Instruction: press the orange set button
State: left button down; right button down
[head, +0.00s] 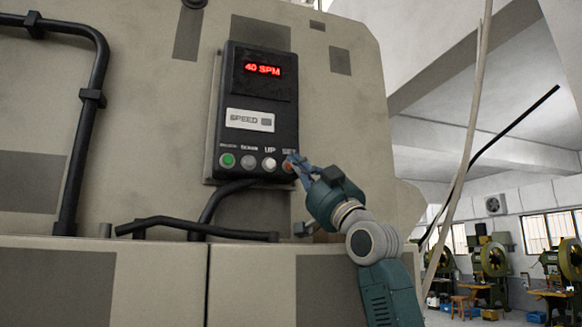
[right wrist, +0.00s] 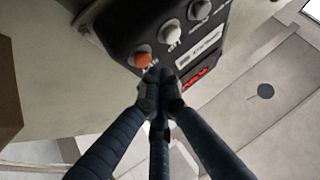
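A black speed control box (head: 259,110) is fixed to a beige machine housing. The orange set button (head: 288,166) is at the right end of its bottom row of buttons, partly covered by my gripper in the head view. In the right wrist view the orange button (right wrist: 143,58) shows clearly, with the fingertips close beside it. My right gripper (head: 294,163) has its fingers together and empty at the box's lower right corner. Its fingertips (right wrist: 162,76) also meet in the right wrist view. I cannot tell whether they touch the button. My left gripper is not in view.
The red display (head: 262,69) reads 40 SPM. A white UP button (head: 269,164) sits just left of the orange one, then a grey (head: 248,161) and a green one (head: 227,160). A black cable (head: 215,205) runs below the box.

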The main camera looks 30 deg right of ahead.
jog(key=shift+s+a+b, duration=0.2)
jog(key=shift+s+b, duration=0.2)
jog(key=shift+s, duration=0.4)
jog(key=shift+s+a+b, duration=0.15)
jog(key=shift+s+b, duration=0.3)
jog(key=shift+s, duration=0.4)
jog(key=shift+s+a+b, duration=0.2)
jog(key=shift+s+b, duration=0.2)
jog(key=shift+s, duration=0.4)
